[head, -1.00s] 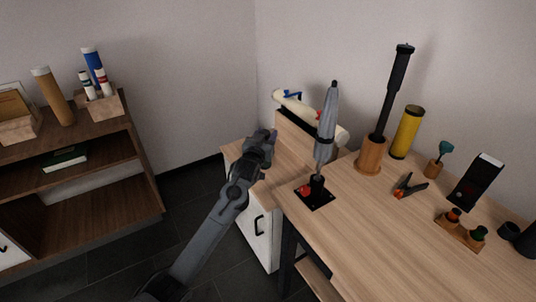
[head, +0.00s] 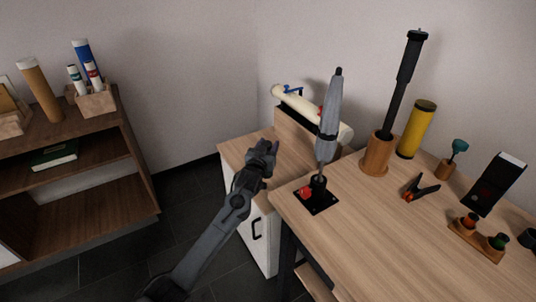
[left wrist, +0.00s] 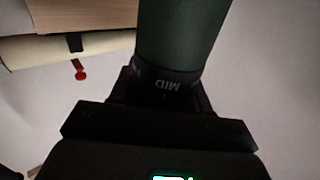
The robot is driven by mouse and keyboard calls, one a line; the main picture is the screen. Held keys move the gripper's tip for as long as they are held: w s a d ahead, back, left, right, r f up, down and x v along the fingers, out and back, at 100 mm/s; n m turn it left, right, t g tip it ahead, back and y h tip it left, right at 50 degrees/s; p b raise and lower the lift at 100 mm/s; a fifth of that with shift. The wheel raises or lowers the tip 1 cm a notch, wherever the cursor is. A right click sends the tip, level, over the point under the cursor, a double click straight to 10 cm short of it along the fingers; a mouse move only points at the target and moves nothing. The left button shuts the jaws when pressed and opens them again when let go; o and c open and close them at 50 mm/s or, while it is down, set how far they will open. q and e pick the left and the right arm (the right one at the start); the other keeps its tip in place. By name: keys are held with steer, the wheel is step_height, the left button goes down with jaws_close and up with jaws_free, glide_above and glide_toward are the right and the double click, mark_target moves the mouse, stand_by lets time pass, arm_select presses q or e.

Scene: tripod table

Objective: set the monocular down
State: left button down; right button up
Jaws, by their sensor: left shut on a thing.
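My left gripper (head: 263,155) is over the low wooden-topped cabinet, left of the workbench, in the head view. It is shut on a dark green cylinder with a black band marked "MID", which I take to be the monocular (left wrist: 183,32). In the left wrist view the cylinder rises from the dark gripper body (left wrist: 160,125) toward the top edge. Its far end is out of frame. In the head view the arm and gripper mostly hide it. I cannot tell whether it touches the cabinet top. My right gripper is not in view.
The low cabinet (head: 237,158) has bare wood near the gripper. A cream tube (head: 297,103) lies behind it. On the workbench (head: 365,235) stand a grey upright device (head: 330,125), a black pole in a wooden holder (head: 377,155) and a yellow tube (head: 417,128). Pliers (head: 420,188) lie in front.

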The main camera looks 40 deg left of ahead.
arm_select(q)
steer(key=shift+f, duration=0.8)
steer(key=shift+s+f, duration=0.2)
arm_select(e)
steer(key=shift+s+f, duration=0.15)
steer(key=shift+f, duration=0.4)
arm_select(q)
steer(key=shift+w, duration=0.1)
steer(key=shift+f, duration=0.1)
steer(key=c, duration=0.5)
jaws_free()
steer(key=shift+f, duration=0.1)
